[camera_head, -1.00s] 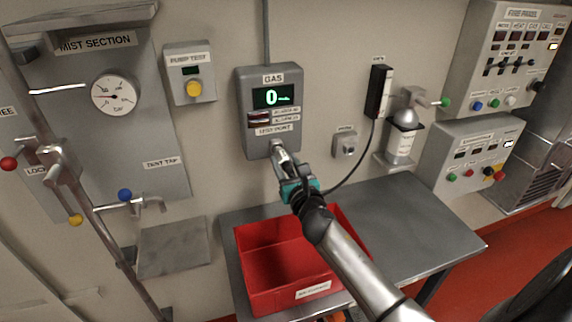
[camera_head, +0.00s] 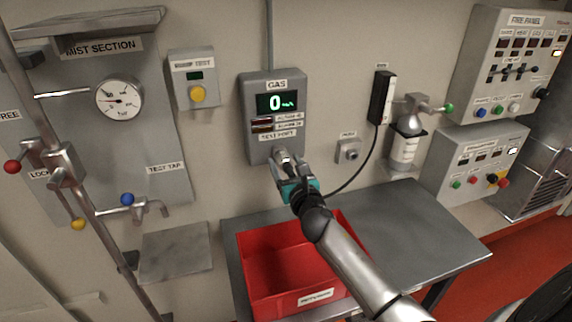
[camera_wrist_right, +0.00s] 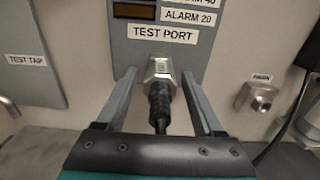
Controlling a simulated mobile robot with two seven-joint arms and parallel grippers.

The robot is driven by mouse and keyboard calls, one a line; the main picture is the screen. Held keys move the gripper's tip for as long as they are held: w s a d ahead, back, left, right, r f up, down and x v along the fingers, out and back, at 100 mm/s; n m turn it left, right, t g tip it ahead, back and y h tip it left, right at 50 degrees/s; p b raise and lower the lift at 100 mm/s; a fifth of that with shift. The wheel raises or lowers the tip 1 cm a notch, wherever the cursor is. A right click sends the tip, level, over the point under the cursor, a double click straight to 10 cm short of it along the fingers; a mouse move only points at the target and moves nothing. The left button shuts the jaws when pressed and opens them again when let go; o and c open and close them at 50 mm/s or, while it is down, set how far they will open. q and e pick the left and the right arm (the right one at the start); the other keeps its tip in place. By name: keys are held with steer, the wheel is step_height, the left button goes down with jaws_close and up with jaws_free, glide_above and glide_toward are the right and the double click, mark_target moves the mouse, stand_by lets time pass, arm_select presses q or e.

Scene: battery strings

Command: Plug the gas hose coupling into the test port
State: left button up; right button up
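The gas box (camera_head: 293,88) hangs on the wall with a lit display reading 0. Its label marks the test port at its lower edge. In the right wrist view the coupling (camera_wrist_right: 160,76), a metal hex body with a black ribbed sleeve, sits at the port just under the TEST PORT label (camera_wrist_right: 163,34) and points into it. How deep it is seated cannot be seen. My right gripper (camera_head: 287,160) is around the coupling. In the wrist view its fingers (camera_wrist_right: 160,85) stand apart, with gaps on both sides of the coupling. My left gripper is not in view.
A black hose (camera_head: 362,165) runs from the black wall holder (camera_head: 381,97) down behind my right gripper. A red bin (camera_head: 250,280) stands on the grey table (camera_head: 420,225) below. A small wall socket (camera_head: 348,152) and a gas bottle (camera_head: 405,145) are to the right.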

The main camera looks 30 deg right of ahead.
steer(key=shift+o, duration=0.6)
steer(key=shift+f, duration=0.1)
steer(key=shift+s, duration=0.1)
steer(key=shift+s+a, duration=0.15)
steer(key=shift+s, duration=0.3)
steer(key=v, duration=1.4)
steer(key=shift+b, duration=0.4)
